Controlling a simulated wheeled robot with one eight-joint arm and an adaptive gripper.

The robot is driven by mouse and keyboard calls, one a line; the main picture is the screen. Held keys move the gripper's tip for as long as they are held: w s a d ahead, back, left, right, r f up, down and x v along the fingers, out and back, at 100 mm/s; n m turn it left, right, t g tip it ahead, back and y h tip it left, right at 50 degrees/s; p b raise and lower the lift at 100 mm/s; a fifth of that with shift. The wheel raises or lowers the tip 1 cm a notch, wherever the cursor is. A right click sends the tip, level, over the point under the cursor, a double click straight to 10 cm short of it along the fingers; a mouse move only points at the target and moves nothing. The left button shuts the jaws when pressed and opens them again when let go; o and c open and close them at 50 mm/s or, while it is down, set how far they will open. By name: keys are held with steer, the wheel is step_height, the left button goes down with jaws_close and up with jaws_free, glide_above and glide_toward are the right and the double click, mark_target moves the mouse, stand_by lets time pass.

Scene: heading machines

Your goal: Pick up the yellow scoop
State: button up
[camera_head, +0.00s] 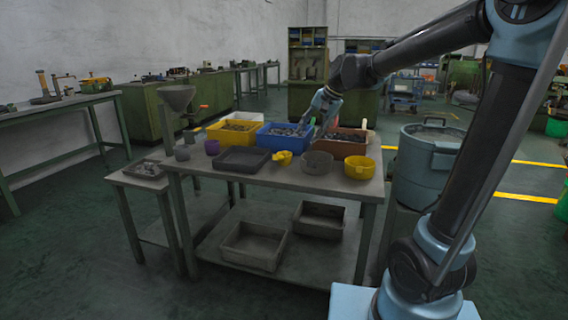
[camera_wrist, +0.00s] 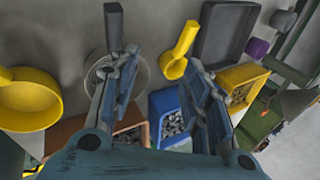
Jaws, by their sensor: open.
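A small yellow scoop (camera_head: 283,157) lies on the grey table between the dark tray and a grey round bowl. In the wrist view the yellow scoop (camera_wrist: 177,55) shows its bowl and its handle, which points toward the top of the picture. A larger yellow round vessel (camera_head: 360,168) stands at the table's right end; it is also at the left of the wrist view (camera_wrist: 28,100). My gripper (camera_head: 309,117) is open and empty, above the bins at the back of the table. In the wrist view the scoop is seen between and beyond the gripper's fingers (camera_wrist: 160,70).
A grey round bowl (camera_head: 317,163) stands right of the scoop, a dark tray (camera_head: 242,160) left. Behind are yellow (camera_head: 233,138), blue (camera_head: 268,141) and red-brown bins (camera_head: 340,152) with small parts. A purple cup (camera_head: 212,147) and a funnel stand stay left; a grey-blue drum (camera_head: 415,170) stands right.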

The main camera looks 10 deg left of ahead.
steer(key=w+a, duration=0.1)
steer(key=a, duration=0.3)
glide_toward(279, 157)
steer(key=w+f, duration=0.1)
steer(key=f, duration=0.1)
steer(key=w+a+f, duration=0.1)
steer(key=f, duration=0.1)
steer(key=w+a+f, duration=0.1)
steer(key=w+f, duration=0.1)
steer(key=shift+a, duration=0.25)
steer(key=shift+a+x, duration=0.25)
steer(key=shift+x, duration=2.4)
steer(key=shift+w+r, duration=0.15)
jaws_close()
